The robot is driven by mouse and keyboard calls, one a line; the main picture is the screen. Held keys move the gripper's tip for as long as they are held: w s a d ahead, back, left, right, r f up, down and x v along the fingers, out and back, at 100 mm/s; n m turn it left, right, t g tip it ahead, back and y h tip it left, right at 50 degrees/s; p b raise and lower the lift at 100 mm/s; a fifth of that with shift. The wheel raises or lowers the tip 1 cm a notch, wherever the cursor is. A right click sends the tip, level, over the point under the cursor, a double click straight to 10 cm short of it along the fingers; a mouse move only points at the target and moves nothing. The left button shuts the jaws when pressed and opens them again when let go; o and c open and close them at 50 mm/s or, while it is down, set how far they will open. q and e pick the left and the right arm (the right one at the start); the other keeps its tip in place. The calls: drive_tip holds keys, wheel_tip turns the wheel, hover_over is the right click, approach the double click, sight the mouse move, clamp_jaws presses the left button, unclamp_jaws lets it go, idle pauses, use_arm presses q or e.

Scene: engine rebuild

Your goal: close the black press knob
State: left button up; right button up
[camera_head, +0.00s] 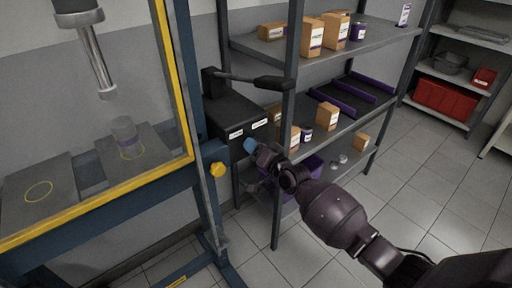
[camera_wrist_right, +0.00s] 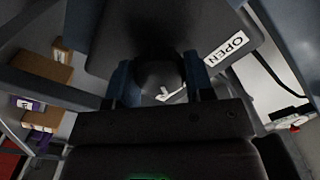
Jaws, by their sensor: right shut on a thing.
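The black press knob (camera_wrist_right: 160,76) is on the face of the black control box, beside a white OPEN label (camera_wrist_right: 227,48). A small white arrow mark shows below it. My right gripper (camera_head: 252,146) is at the lower front of the black box (camera_head: 236,112) in the head view. In the right wrist view the right gripper (camera_wrist_right: 160,84) has its blue fingers on both sides of the knob, shut on it. In the head view the gripper hides the knob. My left gripper is in neither view.
A black lever (camera_head: 262,82) juts over the box. A grey shelf rack (camera_head: 290,140) with cardboard boxes stands close behind my right arm. The tiled floor (camera_head: 420,175) at right is clear.

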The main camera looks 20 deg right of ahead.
idle(0.5)
drive_tip(key=o, duration=0.9)
drive_tip(key=shift+s, duration=0.1)
drive_tip(key=p+v, duration=0.1)
drive_tip(key=v, duration=0.9)
drive_tip(key=shift+s+d+r, duration=0.1)
drive_tip(key=shift+s+d, duration=0.05)
drive_tip(key=shift+s, duration=0.15)
